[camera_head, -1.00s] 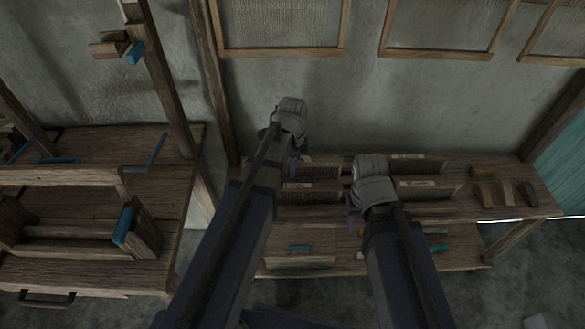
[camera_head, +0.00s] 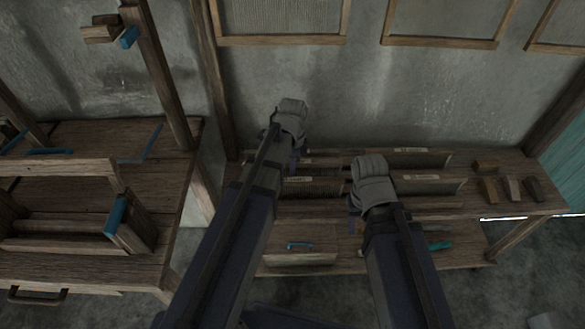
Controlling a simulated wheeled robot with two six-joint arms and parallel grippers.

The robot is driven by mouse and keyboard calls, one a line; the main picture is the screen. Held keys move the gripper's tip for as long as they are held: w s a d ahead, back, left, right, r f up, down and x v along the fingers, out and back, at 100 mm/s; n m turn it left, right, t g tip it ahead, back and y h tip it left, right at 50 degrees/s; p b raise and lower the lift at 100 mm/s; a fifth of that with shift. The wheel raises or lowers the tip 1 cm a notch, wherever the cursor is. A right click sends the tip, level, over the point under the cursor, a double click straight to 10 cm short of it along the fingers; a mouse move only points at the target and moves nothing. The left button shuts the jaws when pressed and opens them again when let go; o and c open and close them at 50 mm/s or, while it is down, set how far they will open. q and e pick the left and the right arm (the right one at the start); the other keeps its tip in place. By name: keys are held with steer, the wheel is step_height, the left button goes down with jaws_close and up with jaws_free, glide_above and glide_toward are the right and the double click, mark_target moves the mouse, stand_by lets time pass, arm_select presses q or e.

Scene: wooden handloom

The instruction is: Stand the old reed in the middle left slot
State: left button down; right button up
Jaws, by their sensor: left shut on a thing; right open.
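A rack on the wooden bench (camera_head: 510,207) holds thin upright boards in a left and a right column. On the left, a dark reed with a pale label (camera_head: 318,187) stands behind the low front rail, with another labelled board behind it. My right gripper (camera_head: 354,218) is open and empty, in front of the gap between the columns. My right wrist hides part of the rack.
Right-column boards (camera_head: 432,184) stand beside my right wrist. Several small blocks (camera_head: 512,188) lie at the bench's right end. The wooden loom (camera_head: 60,245) stands left. Framed panels hang on the wall.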

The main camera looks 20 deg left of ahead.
arm_select(q)
steer(key=shift+f+b, duration=0.55)
steer(key=shift+f, duration=0.2)
steer(key=c, duration=0.7)
jaws_free()
steer(key=shift+r, duration=0.15)
step_height(320, 180, up, 8)
steer(key=p, duration=0.8)
steer(key=shift+f, duration=0.2)
